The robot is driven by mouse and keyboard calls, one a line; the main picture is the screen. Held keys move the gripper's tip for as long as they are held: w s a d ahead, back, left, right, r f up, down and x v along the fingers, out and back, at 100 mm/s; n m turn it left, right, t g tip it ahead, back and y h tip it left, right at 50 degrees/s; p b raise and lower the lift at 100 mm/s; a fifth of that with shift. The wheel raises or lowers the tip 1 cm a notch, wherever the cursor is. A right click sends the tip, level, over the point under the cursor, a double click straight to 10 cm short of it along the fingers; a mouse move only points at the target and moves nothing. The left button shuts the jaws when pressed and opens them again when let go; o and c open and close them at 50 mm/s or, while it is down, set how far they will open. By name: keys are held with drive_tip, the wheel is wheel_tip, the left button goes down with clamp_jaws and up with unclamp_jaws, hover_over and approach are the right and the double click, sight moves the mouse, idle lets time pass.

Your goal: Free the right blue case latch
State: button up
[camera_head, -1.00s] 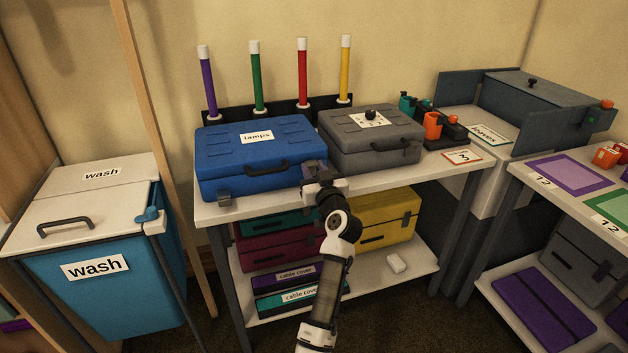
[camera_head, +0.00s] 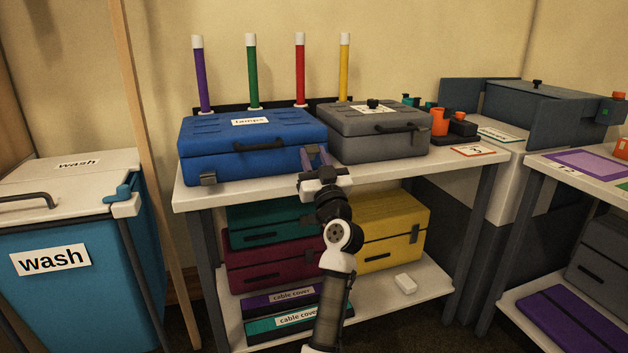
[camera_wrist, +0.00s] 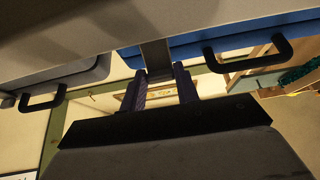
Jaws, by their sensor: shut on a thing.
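The blue case (camera_head: 235,158) labelled "lamps" lies closed on the table's left half, its black handle (camera_head: 260,145) in front. Its left latch (camera_head: 208,179) is a grey tab low on the front. My gripper (camera_head: 316,156) is at the case's front right corner, its purple fingers pointing at the case and covering the right latch in the head view. In the wrist view, the grey right latch (camera_wrist: 156,55) hangs from the blue case (camera_wrist: 205,43) between my fingertips (camera_wrist: 160,78), which are shut on it. Whether it is still fastened I cannot tell.
A grey case (camera_head: 372,135) stands close to the right of the blue one. Colored tubes (camera_head: 252,75) stand behind. The white tabletop (camera_head: 240,193) has a narrow bare front strip. Cases fill the shelf below. A blue wash bin (camera_head: 90,270) stands left.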

drive_tip(key=shift+s+d+f+t+b, duration=0.1)
drive_tip(key=shift+f+t+b, duration=0.55)
drive_tip(key=shift+b, duration=2.15)
drive_tip(key=shift+r+t+y+b, duration=0.15)
drive_tip(key=shift+t+y+b, duration=0.25)
drive_tip(key=shift+b, duration=1)
drive_tip(key=o, duration=1)
